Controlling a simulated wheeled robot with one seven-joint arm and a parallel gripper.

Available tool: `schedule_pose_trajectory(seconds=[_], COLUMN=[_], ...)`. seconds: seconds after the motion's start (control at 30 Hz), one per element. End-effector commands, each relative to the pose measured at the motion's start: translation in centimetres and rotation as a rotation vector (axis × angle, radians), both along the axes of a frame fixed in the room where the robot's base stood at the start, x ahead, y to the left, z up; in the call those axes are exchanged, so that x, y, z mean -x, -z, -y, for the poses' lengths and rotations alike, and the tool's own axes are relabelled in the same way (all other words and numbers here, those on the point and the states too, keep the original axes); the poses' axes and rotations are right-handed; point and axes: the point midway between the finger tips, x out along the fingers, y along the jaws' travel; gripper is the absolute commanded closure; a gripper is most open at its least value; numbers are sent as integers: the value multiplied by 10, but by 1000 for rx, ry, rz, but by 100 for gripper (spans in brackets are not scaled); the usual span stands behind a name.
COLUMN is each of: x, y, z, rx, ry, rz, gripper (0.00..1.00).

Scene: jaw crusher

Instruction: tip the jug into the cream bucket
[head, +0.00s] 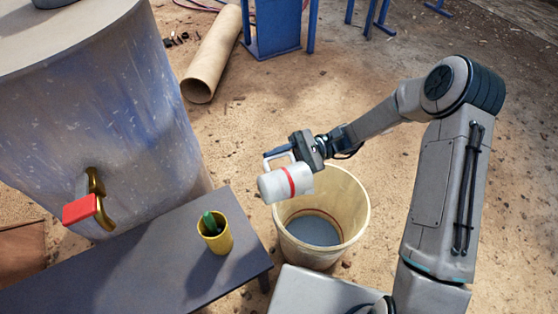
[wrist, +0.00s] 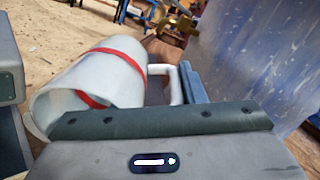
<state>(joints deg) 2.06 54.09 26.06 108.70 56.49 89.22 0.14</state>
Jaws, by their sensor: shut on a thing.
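The white jug (head: 285,183) with a red band is tipped onto its side, nearly level. My gripper (head: 279,158) is shut on the jug's handle, behind the body in the head view. In the wrist view the jug (wrist: 120,75) lies on its side with its open end at the lower left, and its pale handle (wrist: 174,83) is by the finger. The bucket stands on the ground with a grey surface inside, low down. No stream shows from the jug.
A dark bench (head: 130,262) holds a yellow cup (head: 216,240) with a green item inside. A large grey-blue drum (head: 100,110) with a red-handled tap (head: 82,208) stands left. A cardboard tube (head: 213,55) lies behind. Sandy ground is open behind the bucket.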

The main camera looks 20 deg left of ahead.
Motion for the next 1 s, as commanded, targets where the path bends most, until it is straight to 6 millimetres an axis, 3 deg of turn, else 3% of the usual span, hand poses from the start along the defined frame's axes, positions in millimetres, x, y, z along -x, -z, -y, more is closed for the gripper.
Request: schedule_pose_trajectory(seconds=[0.27,1.0], x=[0,1], y=[-6,-19], z=[0,-1], rx=[36,493], ry=[-2,-2], rz=[35,474], gripper=[100,100])
